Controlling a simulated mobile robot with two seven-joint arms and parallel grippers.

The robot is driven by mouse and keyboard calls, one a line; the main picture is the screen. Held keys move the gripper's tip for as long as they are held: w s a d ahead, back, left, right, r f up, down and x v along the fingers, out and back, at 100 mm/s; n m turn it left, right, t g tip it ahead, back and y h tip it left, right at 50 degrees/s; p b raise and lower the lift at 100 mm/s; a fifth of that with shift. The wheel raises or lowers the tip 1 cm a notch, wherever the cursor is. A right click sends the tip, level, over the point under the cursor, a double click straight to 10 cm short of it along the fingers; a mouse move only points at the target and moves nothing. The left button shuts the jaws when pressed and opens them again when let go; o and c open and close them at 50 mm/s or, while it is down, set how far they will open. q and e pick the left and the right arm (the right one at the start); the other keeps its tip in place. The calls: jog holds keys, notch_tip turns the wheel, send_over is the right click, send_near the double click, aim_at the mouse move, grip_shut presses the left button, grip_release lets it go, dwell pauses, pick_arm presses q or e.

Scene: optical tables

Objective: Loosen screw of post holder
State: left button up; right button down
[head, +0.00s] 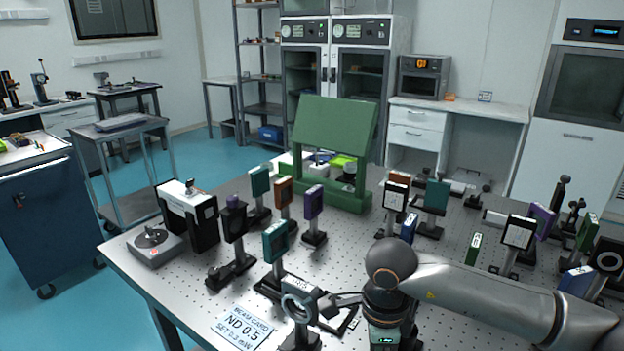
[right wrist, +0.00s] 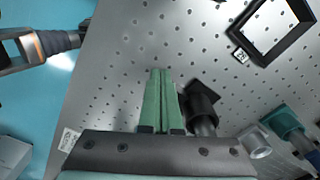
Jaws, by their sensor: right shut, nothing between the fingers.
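In the right wrist view, the two green fingers of my right gripper (right wrist: 160,76) are shut together with nothing between them. A black post holder (right wrist: 203,103) is just right of the fingers, above the perforated table. It is partly cut off by the gripper body, and I cannot tell whether the fingers touch it. I cannot make out its screw clearly. In the head view my right arm bends down at the bottom centre; its fingertips are hidden there. A ring-shaped mount on a post (head: 300,306) stands left of the wrist. My left gripper is not seen.
The perforated table (right wrist: 135,45) carries many posts with optics, such as a teal mount (head: 275,242). A black square frame (right wrist: 272,30) lies flat on it. A beam card (head: 245,325) lies front left. A green panel stand (head: 336,128) stands at the back.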

pick_arm(q)
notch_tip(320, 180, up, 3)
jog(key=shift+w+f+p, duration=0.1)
jog(key=shift+p, duration=1.1)
pick_arm(e)
notch_tip(320, 180, up, 6)
jog(key=shift+a, duration=0.15)
